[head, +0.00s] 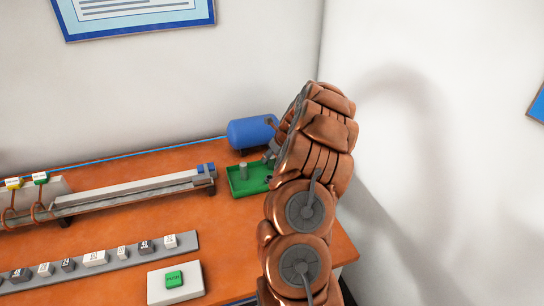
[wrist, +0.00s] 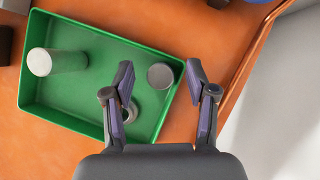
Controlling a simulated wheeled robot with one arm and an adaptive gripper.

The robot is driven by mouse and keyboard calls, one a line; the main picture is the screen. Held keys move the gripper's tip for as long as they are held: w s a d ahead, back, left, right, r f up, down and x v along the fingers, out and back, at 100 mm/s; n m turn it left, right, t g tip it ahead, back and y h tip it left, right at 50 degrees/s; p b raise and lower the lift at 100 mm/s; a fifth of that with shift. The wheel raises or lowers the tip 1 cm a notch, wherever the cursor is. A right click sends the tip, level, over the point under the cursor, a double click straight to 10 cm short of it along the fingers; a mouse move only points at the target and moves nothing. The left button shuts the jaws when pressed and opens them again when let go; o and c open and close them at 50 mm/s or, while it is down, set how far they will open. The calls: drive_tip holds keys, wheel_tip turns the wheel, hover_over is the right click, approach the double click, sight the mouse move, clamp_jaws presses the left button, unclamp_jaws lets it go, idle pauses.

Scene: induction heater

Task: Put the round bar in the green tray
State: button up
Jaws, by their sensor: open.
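The green tray (head: 234,190) sits at the right end of the orange table; it also fills much of the wrist view (wrist: 95,105). A grey round bar (head: 243,171) stands upright in its left part, also visible in the wrist view (wrist: 58,62). A second grey round piece (wrist: 160,76) shows its flat end near the tray's right side. A grey ring-like shape (wrist: 131,113) is partly hidden by my left finger. My gripper (wrist: 159,70) is open above the tray's right side, its fingertips either side of the second round piece. I cannot tell whether they touch it.
A blue cylinder (head: 252,133) lies behind the tray. A long rail (head: 130,188) runs left of it. A strip of labelled blocks (head: 95,258) and a white box with a green button (head: 175,283) are at the front. White walls stand behind and right.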

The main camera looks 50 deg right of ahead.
drive_tip(key=v, duration=1.1)
drive_tip(key=shift+s+r, duration=0.2)
drive_tip(key=shift+r, duration=0.1)
drive_tip(key=shift+a, duration=0.1)
